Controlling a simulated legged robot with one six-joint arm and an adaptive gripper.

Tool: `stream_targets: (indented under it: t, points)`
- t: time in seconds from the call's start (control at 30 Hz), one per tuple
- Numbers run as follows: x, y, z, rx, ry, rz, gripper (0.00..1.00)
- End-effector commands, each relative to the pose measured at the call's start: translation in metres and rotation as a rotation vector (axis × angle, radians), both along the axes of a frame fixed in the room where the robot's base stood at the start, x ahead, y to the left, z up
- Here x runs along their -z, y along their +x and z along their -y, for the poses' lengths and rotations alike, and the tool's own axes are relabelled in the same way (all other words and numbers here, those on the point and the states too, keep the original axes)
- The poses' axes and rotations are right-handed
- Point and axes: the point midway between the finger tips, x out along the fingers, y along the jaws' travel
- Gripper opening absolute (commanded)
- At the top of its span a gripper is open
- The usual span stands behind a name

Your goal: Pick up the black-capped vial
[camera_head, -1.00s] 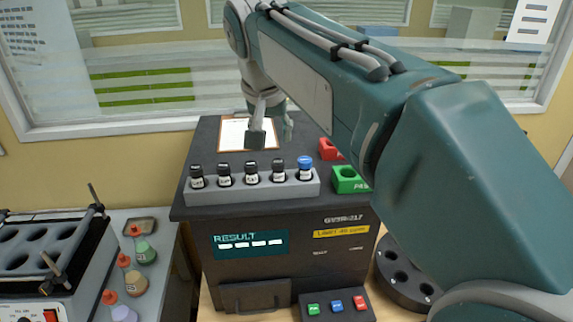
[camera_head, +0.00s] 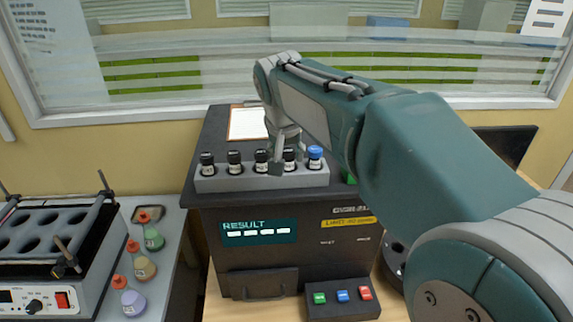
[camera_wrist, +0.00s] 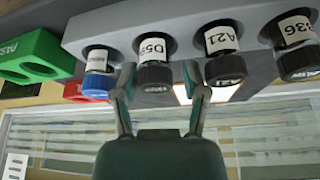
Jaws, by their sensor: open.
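Several black-capped vials stand upright in a grey rack (camera_head: 205,184) on the analyser. In the head view the black-capped vial (camera_head: 289,157) beside the blue-capped vial (camera_head: 315,158) is partly behind my gripper (camera_head: 277,166). The wrist view shows this vial, labelled D59 (camera_wrist: 153,72), between the two open fingertips of my gripper (camera_wrist: 159,76), one on each side of its cap. Whether either finger touches it cannot be told. The vial labelled A21 (camera_wrist: 225,65) is just beyond the right fingertip, and the blue-capped vial (camera_wrist: 99,77) is just beyond the left one.
A green holder (camera_wrist: 35,55) and a red holder (camera_wrist: 88,90) lie beside the rack. A clipboard (camera_head: 247,123) lies behind it. The analyser (camera_head: 300,265) has a button box (camera_head: 342,306) in front. Small coloured flasks (camera_head: 145,268) stand at the left.

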Motion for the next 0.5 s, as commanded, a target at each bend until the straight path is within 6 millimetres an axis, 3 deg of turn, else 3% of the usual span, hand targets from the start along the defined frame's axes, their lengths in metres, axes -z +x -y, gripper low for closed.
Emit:
stream_targets:
  t: [0.07, 0.2, 0.5]
  points:
    - [-0.0004, -0.0001, 0.0007, 0.0, 0.0, 0.0, 0.57]
    - [-0.0004, -0.0001, 0.0009, 0.0, 0.001, 0.0, 0.0]
    - [-0.0001, -0.0001, -0.0001, 0.0, 0.0, -0.001, 0.0]
